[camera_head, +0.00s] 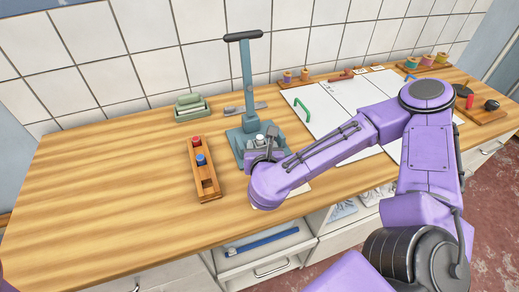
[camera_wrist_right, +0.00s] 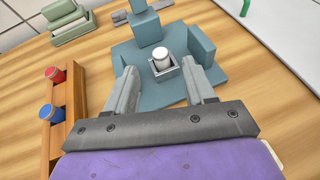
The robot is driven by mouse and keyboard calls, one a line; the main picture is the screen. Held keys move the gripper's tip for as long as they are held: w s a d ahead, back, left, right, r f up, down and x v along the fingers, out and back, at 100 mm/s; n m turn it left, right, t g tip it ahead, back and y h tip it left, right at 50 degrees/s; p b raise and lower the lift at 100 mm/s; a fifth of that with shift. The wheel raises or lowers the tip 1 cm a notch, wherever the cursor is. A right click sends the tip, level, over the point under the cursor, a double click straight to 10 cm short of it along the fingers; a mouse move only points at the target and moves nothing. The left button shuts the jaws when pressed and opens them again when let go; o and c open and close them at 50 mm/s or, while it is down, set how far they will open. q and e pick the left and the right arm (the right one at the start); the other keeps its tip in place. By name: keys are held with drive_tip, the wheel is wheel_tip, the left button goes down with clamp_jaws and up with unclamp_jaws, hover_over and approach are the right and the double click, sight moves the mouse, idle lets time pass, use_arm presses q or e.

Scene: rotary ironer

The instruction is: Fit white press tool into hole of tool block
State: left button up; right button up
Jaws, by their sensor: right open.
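The white press tool (camera_wrist_right: 165,62) stands upright in a grey square holder (camera_wrist_right: 165,72) on the teal press base (camera_wrist_right: 135,57). It also shows in the head view (camera_head: 260,139), partly behind my gripper. My right gripper (camera_wrist_right: 159,73) is open and empty, its fingers pointing at the holder with the white tool between their lines, apparently untouched. The wooden tool block (camera_head: 207,189) lies to the left of the press. It holds a red tool (camera_head: 197,140) and a blue tool (camera_head: 201,159); its front part looks empty. My left gripper is out of view.
The press column with its black handle (camera_head: 243,36) rises behind the holder. The wooden counter (camera_head: 100,185) is clear on the left. A white board (camera_head: 340,100) lies right of the press.

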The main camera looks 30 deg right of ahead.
sight(260, 139)
drive_tip(key=p+x, duration=0.2)
drive_tip(key=x, duration=0.2)
drive_tip(key=shift+w+d+f, duration=0.15)
drive_tip(key=shift+w+d, duration=0.05)
drive_tip(key=shift+w+d+f, duration=0.1)
drive_tip(key=shift+w+f, duration=0.05)
drive_tip(key=shift+f, duration=0.05)
clamp_jaws()
drive_tip(key=shift+r, duration=0.1)
